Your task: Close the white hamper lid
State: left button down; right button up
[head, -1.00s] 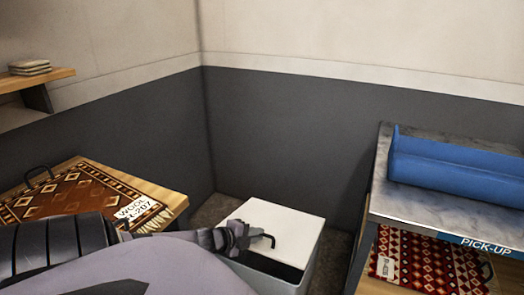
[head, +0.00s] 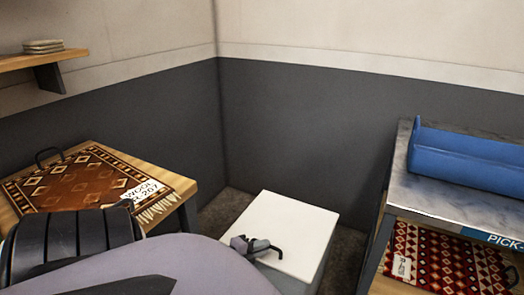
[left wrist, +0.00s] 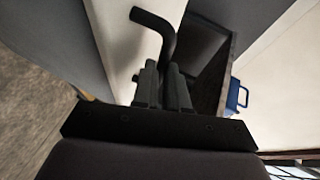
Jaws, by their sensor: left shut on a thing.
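My left gripper (head: 247,246) is at the lid's near left part, shut on the black bent handle (head: 268,247). In the left wrist view the handle (left wrist: 158,28) rises from between the closed fingers (left wrist: 164,85), with the pale lid (left wrist: 115,45) beside them. My arm hides the hamper's near left part in the head view, so I cannot tell whether a gap remains there. My right gripper is out of view.
A table with a patterned rug (head: 85,185) stands at the left. A metal-topped shelf unit (head: 445,200) holding a blue trough-like object (head: 465,158) stands close at the hamper's right. Dark walls close in behind. A wooden shelf (head: 45,58) is at upper left.

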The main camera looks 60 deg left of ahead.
pick_arm(q)
jog(key=shift+s+d+f+g, duration=0.1)
jog(key=shift+s+f+g, duration=0.05)
jog(key=shift+s+f, duration=0.3)
jog(key=shift+s+f+g, duration=0.15)
jog(key=shift+s+f, duration=0.05)
jog(key=shift+f, duration=0.3)
jog(key=c, duration=1.2)
grip_release()
jog(key=shift+o, duration=0.2)
jog(key=shift+s, duration=0.1)
jog(key=r+p+v, duration=0.1)
jog(key=p+v, duration=0.1)
jog(key=v, duration=0.4)
jog(key=shift+s, duration=0.15)
jog(key=shift+r, duration=0.15)
